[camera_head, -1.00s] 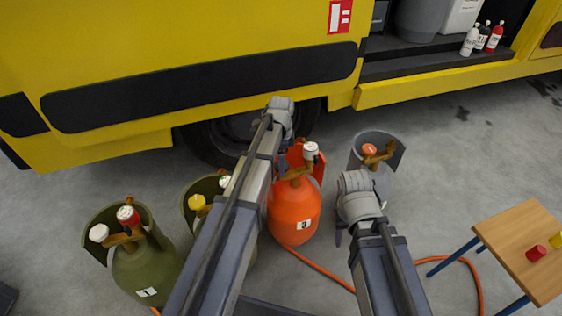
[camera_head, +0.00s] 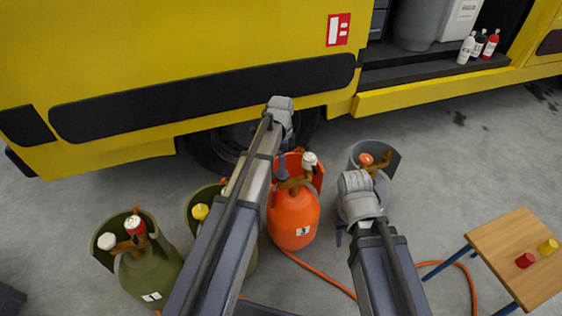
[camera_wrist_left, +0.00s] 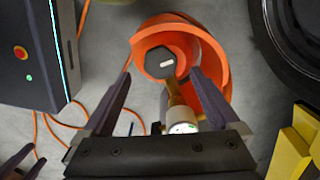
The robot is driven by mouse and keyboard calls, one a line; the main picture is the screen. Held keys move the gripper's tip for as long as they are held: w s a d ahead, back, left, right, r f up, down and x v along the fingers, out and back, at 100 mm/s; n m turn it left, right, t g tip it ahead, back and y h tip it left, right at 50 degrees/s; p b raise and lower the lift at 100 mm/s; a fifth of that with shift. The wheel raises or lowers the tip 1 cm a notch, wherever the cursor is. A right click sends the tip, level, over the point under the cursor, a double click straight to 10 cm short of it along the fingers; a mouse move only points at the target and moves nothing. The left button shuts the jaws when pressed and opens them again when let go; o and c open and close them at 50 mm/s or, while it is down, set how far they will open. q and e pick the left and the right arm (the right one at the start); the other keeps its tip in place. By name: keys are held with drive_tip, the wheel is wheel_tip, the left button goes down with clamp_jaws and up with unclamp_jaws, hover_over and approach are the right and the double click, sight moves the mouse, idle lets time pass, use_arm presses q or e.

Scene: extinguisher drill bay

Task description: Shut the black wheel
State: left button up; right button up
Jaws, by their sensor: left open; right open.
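A black hexagonal wheel (camera_wrist_left: 160,62) with a pale mark shows in the left wrist view, inside the collar of the orange cylinder (camera_head: 294,216). My left gripper (camera_wrist_left: 160,76) is open, its fingers on either side of the wheel in that picture; I cannot tell whether they touch it. A white wheel (camera_wrist_left: 183,128) sits on the same brass valve, nearer the wrist; it also shows in the head view (camera_head: 309,159). In the head view my left arm hides the black wheel. My right gripper (camera_head: 341,232) is open and empty, beside the grey cylinder (camera_head: 386,184).
Two olive cylinders (camera_head: 150,275) stand at the left, one partly behind my left arm. A small wooden table (camera_head: 510,250) with a red and a yellow cap stands at the right. An orange hose (camera_head: 318,270) lies on the floor. The yellow truck (camera_head: 200,50) closes off the back.

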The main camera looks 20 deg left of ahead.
use_arm(q)
wheel_tip(320, 180, up, 3)
drive_tip(key=shift+f+p, duration=0.15)
drive_tip(key=shift+p, duration=0.65)
use_arm(e)
wheel_tip(320, 180, up, 3)
drive_tip(key=shift+f, duration=0.1)
drive_tip(key=shift+f, duration=0.1)
use_arm(q)
drive_tip(key=s+d+n+y, duration=0.1)
drive_tip(key=s+d+n, duration=0.45)
drive_tip(key=s, duration=0.65)
drive_tip(key=s+d+n, duration=0.5)
drive_tip(key=s+d, duration=0.2)
drive_tip(key=s, duration=0.5)
wheel_tip(320, 180, up, 32)
drive_tip(key=p, duration=3.1)
drive_tip(key=shift+w+d+f, duration=0.2)
drive_tip(key=shift+w+f, duration=0.05)
use_arm(e)
wheel_tip(320, 180, up, 32)
drive_tip(key=shift+f, duration=0.25)
drive_tip(key=shift+a, duration=0.1)
